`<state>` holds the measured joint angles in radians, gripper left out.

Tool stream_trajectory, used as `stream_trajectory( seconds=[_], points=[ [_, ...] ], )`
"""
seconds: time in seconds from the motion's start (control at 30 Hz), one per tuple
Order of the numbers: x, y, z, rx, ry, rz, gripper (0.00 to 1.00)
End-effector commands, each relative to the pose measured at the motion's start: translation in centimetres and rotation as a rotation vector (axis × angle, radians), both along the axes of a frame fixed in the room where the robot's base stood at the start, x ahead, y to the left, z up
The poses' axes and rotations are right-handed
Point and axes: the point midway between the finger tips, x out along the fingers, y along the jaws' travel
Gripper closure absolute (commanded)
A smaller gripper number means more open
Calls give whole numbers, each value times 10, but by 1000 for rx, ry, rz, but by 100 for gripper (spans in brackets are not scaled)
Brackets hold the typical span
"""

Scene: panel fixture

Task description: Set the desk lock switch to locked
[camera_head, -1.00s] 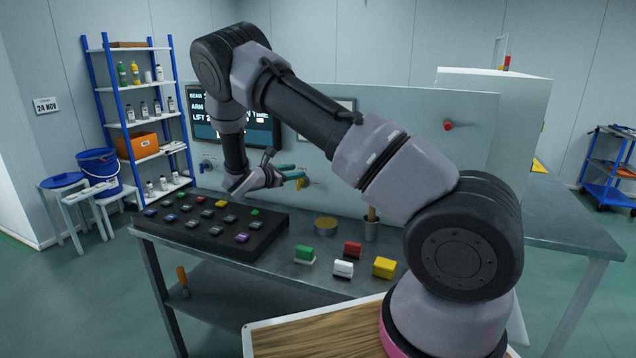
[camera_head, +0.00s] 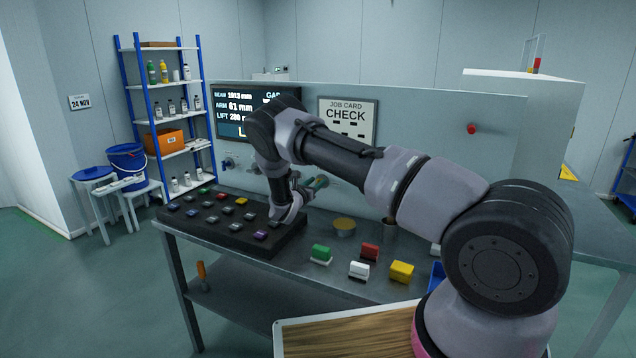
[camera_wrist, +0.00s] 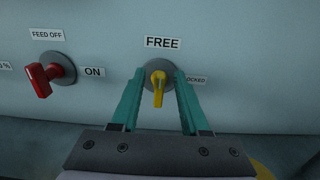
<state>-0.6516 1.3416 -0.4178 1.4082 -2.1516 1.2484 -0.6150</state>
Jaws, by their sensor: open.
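The yellow lock switch (camera_wrist: 158,90) is on a round grey plate on the upright panel in the wrist view. Its handle stands roughly upright, under the FREE label (camera_wrist: 163,42). The label to its right, reading LOCKED (camera_wrist: 196,79), is partly covered by the right finger. My gripper (camera_wrist: 159,74) is open, with one teal finger on each side of the yellow handle. I see gaps on both sides, and no contact is clear. In the head view my gripper (camera_head: 317,183) is small in front of the panel, and the switch is hard to make out there.
A red switch (camera_wrist: 40,79) with FEED OFF and ON labels is left of the yellow one. Below the panel, a dark button box (camera_head: 230,222) and several coloured blocks, including a green one (camera_head: 321,253), stand on the bench. A red knob (camera_head: 471,128) is at the panel's right.

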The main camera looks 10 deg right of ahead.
Motion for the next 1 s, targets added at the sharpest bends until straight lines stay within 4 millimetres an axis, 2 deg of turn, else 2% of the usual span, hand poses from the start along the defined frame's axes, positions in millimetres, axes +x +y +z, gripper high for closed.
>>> stream_trajectory(
  seconds=[0.17, 0.47, 0.5, 0.57, 0.6, 1.0],
  points=[
    [11, -9, 0, 0, 0, 0, 55],
    [13, -10, 0, 0, 0, 0, 55],
    [13, -10, 0, 0, 0, 0, 70],
    [13, -10, 0, 0, 0, 0, 93],
    [13, -10, 0, 0, 0, 0, 100],
    [12, -10, 0, 32, -23, 0, 100]
  ],
)
